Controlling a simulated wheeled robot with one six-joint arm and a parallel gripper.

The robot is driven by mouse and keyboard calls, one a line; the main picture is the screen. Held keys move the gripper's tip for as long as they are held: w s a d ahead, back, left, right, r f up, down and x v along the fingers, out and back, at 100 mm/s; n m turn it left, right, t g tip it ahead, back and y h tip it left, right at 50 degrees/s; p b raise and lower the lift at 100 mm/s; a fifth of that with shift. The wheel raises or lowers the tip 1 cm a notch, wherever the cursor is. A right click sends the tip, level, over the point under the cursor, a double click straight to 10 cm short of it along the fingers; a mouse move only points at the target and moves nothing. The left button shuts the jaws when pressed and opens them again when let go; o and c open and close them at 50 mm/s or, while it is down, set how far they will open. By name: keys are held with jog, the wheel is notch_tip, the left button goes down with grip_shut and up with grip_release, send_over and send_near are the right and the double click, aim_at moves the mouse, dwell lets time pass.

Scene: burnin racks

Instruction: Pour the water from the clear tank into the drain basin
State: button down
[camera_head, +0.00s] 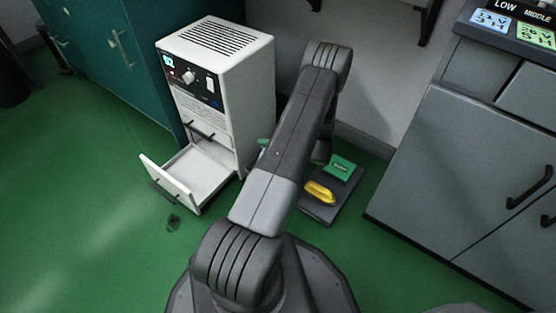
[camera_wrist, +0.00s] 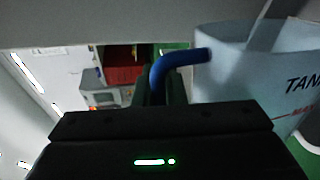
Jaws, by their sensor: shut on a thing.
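The clear tank (camera_wrist: 225,85), with "TANK" lettering on its side, fills the right of the wrist view. Its blue handle (camera_wrist: 180,59) curves from the rim to between the fingers of my gripper (camera_wrist: 160,88). My gripper is shut on this handle. The tank's label runs slightly aslant; its full tilt and water level cannot be made out. In the head view my arm hides the gripper and the tank. I cannot identify the drain basin in either view.
A white machine (camera_head: 233,105) stands on the green floor with its lower drawer (camera_head: 168,181) pulled open. A dark platform (camera_head: 321,212) right of my arm bears a yellow item (camera_head: 320,192) and a green box (camera_head: 340,167). Grey cabinets (camera_head: 450,170) stand right. Floor at left is mostly clear.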

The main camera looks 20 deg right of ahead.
jog(key=shift+w+d+f+m, duration=0.2)
jog(key=shift+w+d+m, duration=0.2)
jog(key=shift+w, duration=0.15)
jog(key=shift+w+d+r+m+g, duration=0.3)
jog(key=shift+w+d+m, duration=0.2)
jog(key=shift+w+d, duration=0.1)
dwell(0.5)
jog(key=shift+w+d, duration=0.2)
jog(key=shift+w, duration=0.05)
jog(key=w+d+m+g+y+b, duration=0.1)
jog(key=w+d+m+b, duration=0.2)
jog(key=w+d+m, duration=0.1)
jog(key=shift+w+d+f+m, duration=0.15)
jog(key=shift+w+m, duration=0.25)
jog(key=shift+w, duration=0.4)
dwell(0.4)
